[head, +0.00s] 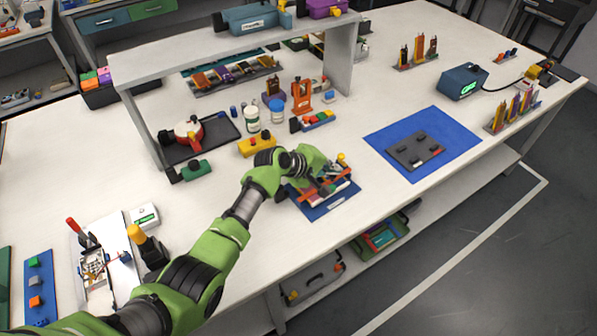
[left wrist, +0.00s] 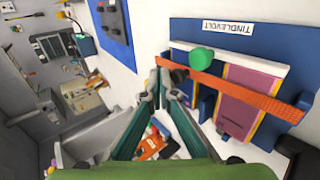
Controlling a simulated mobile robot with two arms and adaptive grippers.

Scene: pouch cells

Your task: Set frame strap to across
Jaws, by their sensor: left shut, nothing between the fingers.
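The blue frame (head: 322,208) sits at the front edge of the white table; it also shows in the left wrist view (left wrist: 205,32) with a label reading TINDLEVOLT. The orange perforated strap (left wrist: 245,88) lies slantwise over a pink and purple pouch cell (left wrist: 238,112) in the frame. A green knob (left wrist: 201,58) sits near one end of the strap. My left gripper (left wrist: 170,76) is shut and empty, its tips beside that knob end; I cannot tell whether they touch the strap. In the head view my left gripper (head: 312,165) partly hides the frame. My right gripper is not in view.
A blue mat (head: 385,140) with a dark plate (head: 415,150) lies to the right. A yellow block (head: 257,147) and white jars (head: 251,119) stand behind the arm. A shelf (head: 240,55) spans the back.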

